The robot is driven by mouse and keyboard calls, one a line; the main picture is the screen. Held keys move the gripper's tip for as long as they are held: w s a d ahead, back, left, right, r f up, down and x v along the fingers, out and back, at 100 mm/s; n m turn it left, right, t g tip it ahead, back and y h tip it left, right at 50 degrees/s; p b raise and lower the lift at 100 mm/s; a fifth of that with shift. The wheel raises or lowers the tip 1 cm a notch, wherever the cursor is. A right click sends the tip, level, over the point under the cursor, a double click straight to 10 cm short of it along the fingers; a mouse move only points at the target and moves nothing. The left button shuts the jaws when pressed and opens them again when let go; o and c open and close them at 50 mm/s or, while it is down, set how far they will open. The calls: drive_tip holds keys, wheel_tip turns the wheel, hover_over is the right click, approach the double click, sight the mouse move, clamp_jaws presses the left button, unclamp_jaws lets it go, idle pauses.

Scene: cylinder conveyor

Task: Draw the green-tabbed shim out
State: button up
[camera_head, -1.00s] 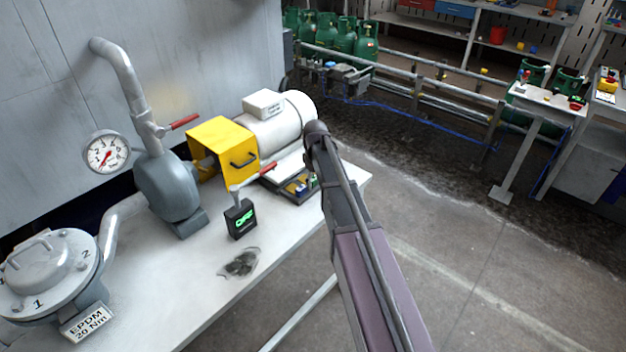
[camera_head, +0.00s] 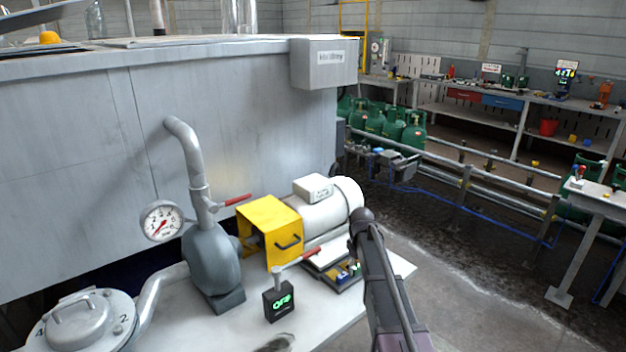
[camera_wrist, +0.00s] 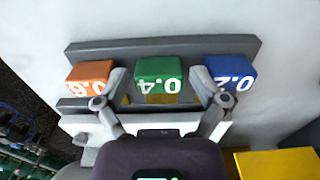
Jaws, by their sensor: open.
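The green tab (camera_wrist: 158,72) marked 0.4 is on the shim in the middle of a grey holder (camera_wrist: 150,48) in the wrist view. An orange tab (camera_wrist: 90,71) marked 0.6 is to its left, and a blue tab (camera_wrist: 230,70) marked 0.2 to its right. My gripper (camera_wrist: 160,76) is open, one finger on each side of the green tab. Its tips lie by the gaps to the neighbouring tabs; I cannot tell whether they touch.
A white motor (camera_head: 335,207) with a yellow guard (camera_head: 268,230) stands close behind the holder. Open floor (camera_head: 470,310) lies right of the bench.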

drive_tip(key=shift+r+p, duration=1)
drive_tip(key=shift+r, duration=0.1)
drive_tip(key=s+a+r+m+p, duration=0.1)
drive_tip(key=s+r+m+p, duration=0.2)
drive_tip(key=s, duration=0.9)
drive_tip(key=s+a+r+m+p, duration=0.2)
drive_tip(key=s+r+m+p, duration=0.1)
drive_tip(key=s, duration=1)
drive_tip(key=shift+s+r+m, duration=0.15)
drive_tip(key=shift+r+m, duration=0.1)
drive_tip(key=shift+m, duration=0.35)
